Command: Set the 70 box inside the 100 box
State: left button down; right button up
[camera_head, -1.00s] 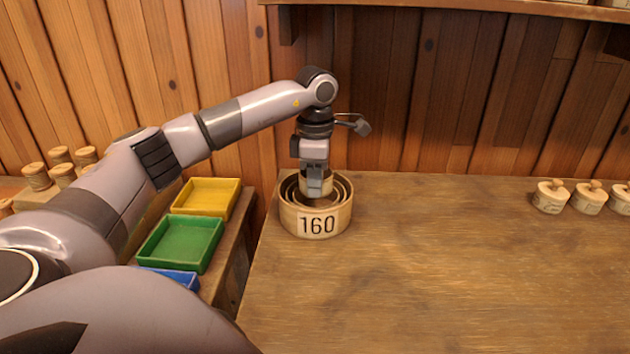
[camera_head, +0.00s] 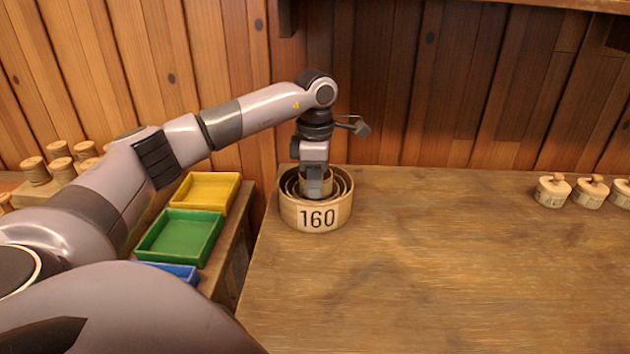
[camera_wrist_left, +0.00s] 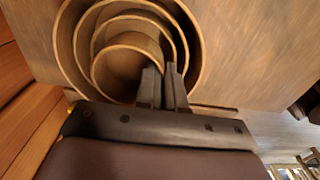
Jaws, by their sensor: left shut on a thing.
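The 70 box, the smallest round wooden box (camera_wrist_left: 122,68), is innermost in a nest of round boxes in the left wrist view. My left gripper (camera_head: 314,192) is shut on its wall, pointing straight down; its fingers (camera_wrist_left: 163,88) also show in the left wrist view. The ring just around it, which I take as the 100 box (camera_wrist_left: 135,17), lies inside larger rings. The 70 box is within that rim; I cannot tell whether it touches the floor. The outermost box (camera_head: 317,218) is labelled 160. Numbers on the inner boxes are hidden. My right gripper is not in view.
The nest stands at the table's (camera_head: 430,270) back left corner. Yellow (camera_head: 207,192), green (camera_head: 180,238) and blue trays lie left of the table. Lidded pots (camera_head: 552,190) stand at the back right, spools (camera_head: 35,170) at far left. The table's middle is clear.

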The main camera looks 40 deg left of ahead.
pick_arm(q)
jog(key=shift+f, duration=0.2)
dwell(0.5)
jog(key=c, duration=0.8)
grip_release()
jog(key=shift+r+p, duration=0.25)
jog(key=shift+p, duration=0.1)
jog(key=shift+r+p, duration=0.5)
jog(key=shift+r, duration=0.15)
jog(key=shift+r+p, duration=3.25)
jog(key=shift+r, duration=0.15)
